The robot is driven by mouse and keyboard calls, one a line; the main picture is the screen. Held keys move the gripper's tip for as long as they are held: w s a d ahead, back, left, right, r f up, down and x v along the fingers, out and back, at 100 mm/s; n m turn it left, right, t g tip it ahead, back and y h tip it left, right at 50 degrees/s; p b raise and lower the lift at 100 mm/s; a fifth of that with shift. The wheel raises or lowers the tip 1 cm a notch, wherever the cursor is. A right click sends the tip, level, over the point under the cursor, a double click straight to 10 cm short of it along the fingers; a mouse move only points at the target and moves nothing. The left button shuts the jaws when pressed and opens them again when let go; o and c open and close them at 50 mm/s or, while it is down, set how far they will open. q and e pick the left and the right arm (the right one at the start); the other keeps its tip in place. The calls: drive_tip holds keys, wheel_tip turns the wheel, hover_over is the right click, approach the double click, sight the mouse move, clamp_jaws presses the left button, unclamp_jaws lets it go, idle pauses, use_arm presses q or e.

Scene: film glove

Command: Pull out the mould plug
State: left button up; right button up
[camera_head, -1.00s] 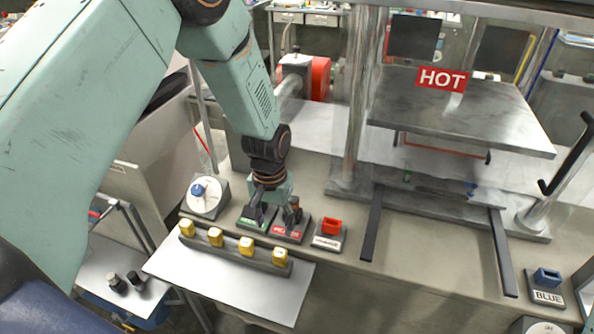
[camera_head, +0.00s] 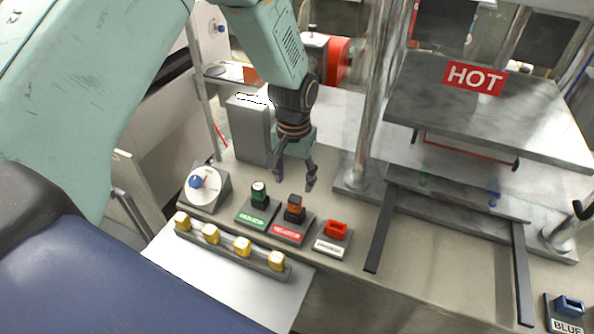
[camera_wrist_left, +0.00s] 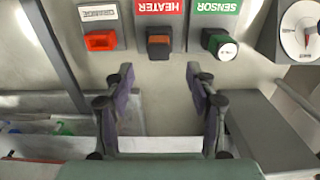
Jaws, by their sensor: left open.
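My left gripper (camera_head: 294,182) is open and empty above the bench, behind the row of sockets. Its two fingers also show in the left wrist view (camera_wrist_left: 162,90), with nothing between them. In front of it sit a green SENSOR socket with a dark, white-topped plug (camera_head: 259,193), a red HEATER socket with a dark and orange plug (camera_head: 295,208), and a white-labelled base with a red holder (camera_head: 336,229). The sensor plug (camera_wrist_left: 222,47) and heater plug (camera_wrist_left: 159,46) also show in the left wrist view. No label I can read says mould. My right gripper is out of view.
A dial (camera_head: 205,187) stands left of the sockets. A rack of yellow blocks (camera_head: 242,247) lies in front. The press with a HOT sign (camera_head: 474,77) and dark rails (camera_head: 382,230) stands to the right. A grey box (camera_head: 248,128) stands behind left.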

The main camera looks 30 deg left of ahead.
sight(295, 199)
use_arm(q)
wheel_tip(295, 199, down, 7)
drive_tip(key=shift+d+r+p, duration=0.1)
drive_tip(key=shift+p, duration=0.2)
drive_tip(key=shift+s+f, duration=0.2)
drive_tip(key=shift+f, duration=0.15)
drive_tip(key=shift+w, duration=0.15)
clamp_jaws()
